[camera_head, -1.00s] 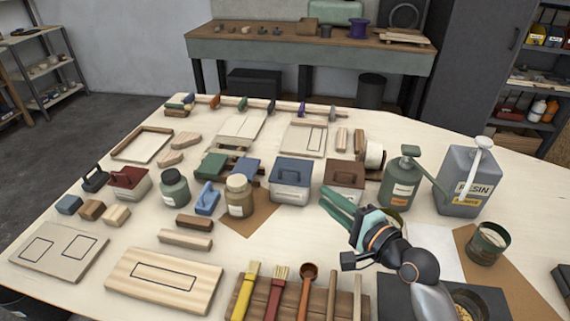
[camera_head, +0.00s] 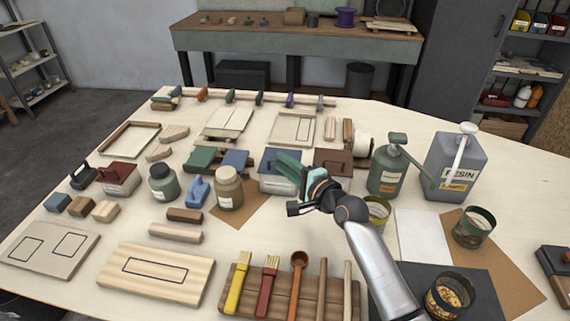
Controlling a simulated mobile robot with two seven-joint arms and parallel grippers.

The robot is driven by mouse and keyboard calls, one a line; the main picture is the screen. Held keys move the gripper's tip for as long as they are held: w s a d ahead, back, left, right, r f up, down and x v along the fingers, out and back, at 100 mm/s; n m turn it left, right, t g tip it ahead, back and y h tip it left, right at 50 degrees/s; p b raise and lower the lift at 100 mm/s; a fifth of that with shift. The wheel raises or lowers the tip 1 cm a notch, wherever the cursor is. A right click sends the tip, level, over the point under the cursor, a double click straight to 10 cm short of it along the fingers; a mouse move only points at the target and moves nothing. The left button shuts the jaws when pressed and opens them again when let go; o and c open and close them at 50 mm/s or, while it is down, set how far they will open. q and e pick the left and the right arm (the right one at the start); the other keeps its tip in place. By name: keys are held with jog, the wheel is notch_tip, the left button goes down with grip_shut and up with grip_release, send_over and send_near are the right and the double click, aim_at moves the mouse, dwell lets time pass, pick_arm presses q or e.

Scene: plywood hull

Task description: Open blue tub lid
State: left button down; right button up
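The blue tub (camera_head: 266,182) is a white-grey box with a dark blue lid (camera_head: 272,160). It stands mid-table, between the tan jar and the brown-lidded tub. My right gripper (camera_head: 287,168) has its green fingers over the right part of the blue lid and hides its handle. Whether the fingers touch the lid or handle, and how far apart they are, I cannot tell. The lid appears seated on the tub. My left gripper is not in view.
The brown-lidded tub (camera_head: 333,160) stands close on the right, partly behind my gripper. A tan jar (camera_head: 229,190) is close on the left. A green pump bottle (camera_head: 386,172) and resin can (camera_head: 455,165) stand farther right. Brushes (camera_head: 268,285) lie in front.

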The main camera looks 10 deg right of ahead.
grip_shut()
dwell(1.5)
